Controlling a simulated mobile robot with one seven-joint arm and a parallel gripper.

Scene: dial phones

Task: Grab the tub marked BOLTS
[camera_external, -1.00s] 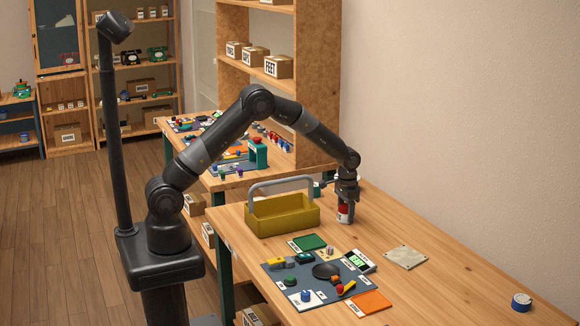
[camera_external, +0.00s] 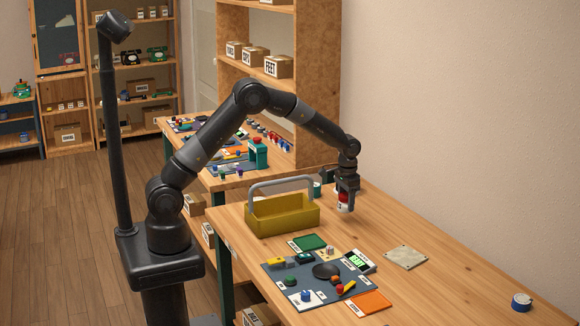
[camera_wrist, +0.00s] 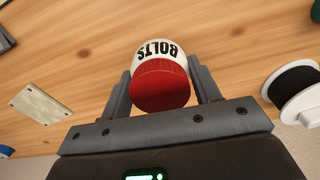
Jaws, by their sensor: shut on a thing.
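The tub marked BOLTS is white with a red lid, and its lettering is readable in the wrist view (camera_wrist: 160,50). In that view it sits between the two grey fingers of my gripper (camera_wrist: 162,78), red lid toward the camera. In the external view the tub (camera_external: 343,203) shows below my gripper (camera_external: 346,190), to the right of the yellow carrier, partly hidden by the fingers. My gripper is shut on the tub. The tub appears raised a little above the wooden table (camera_external: 450,275).
A yellow carrier with a grey handle (camera_external: 283,215) stands left of my gripper. A spool of black cord (camera_wrist: 292,88) lies close by in the wrist view. A dark mat with small parts (camera_external: 300,272), a pale plate (camera_external: 405,257) and a blue-sided round item (camera_external: 521,302) are nearer the front.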

